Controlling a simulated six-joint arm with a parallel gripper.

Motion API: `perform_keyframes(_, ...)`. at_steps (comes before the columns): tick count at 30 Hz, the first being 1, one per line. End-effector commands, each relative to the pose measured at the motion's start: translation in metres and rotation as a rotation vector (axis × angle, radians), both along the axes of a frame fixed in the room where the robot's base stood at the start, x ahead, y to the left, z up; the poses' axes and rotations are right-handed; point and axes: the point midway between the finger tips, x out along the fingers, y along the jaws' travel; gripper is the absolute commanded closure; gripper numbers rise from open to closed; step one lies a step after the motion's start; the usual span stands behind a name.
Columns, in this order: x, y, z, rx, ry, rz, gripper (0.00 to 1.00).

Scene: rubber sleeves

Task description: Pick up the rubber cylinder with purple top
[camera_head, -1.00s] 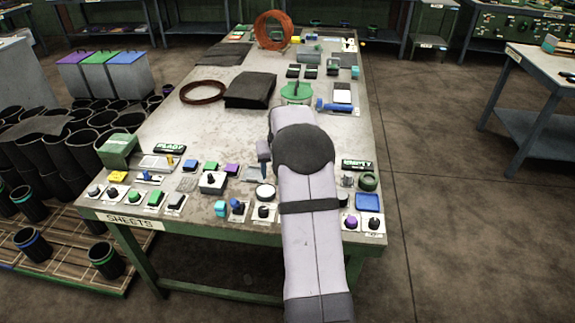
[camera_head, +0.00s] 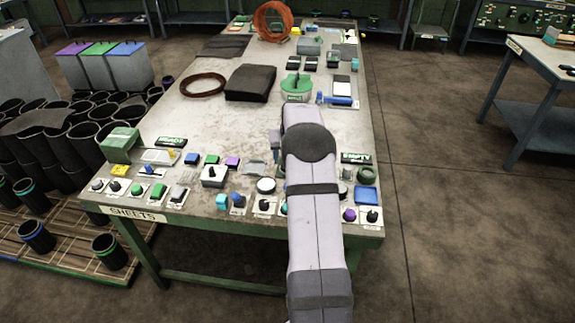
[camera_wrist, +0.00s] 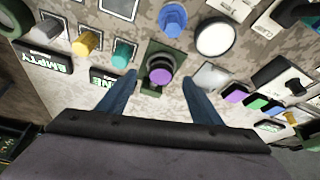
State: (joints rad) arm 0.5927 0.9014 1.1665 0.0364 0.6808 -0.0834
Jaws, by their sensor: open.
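In the wrist view, a small dark piece with a round purple top (camera_wrist: 160,74) stands on a green base. I cannot tell whether it is a rubber cylinder or a control knob. My gripper (camera_wrist: 160,80) is open, with one blue finger to the left and one to the right of this piece. The fingers look apart from it, and nothing is held. In the head view my arm hides the fingers and the spot below them. A purple knob (camera_head: 349,214) also shows at the table's front right there.
The table (camera_head: 225,130) carries many knobs and buttons along its front. A white round button (camera_wrist: 215,39), a blue knob (camera_wrist: 172,19) and a teal knob (camera_wrist: 123,53) are close to my fingers. Black rubber sleeves (camera_head: 80,143) stand on the left. The table's middle is fairly clear.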

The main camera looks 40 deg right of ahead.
Motion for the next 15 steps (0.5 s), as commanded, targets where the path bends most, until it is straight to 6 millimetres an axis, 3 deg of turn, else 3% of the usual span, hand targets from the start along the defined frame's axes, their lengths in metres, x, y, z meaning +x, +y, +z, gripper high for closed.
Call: perform_keyframes(15,0.021,-0.009,-0.038,0.001,0.002,0.001,0.41)
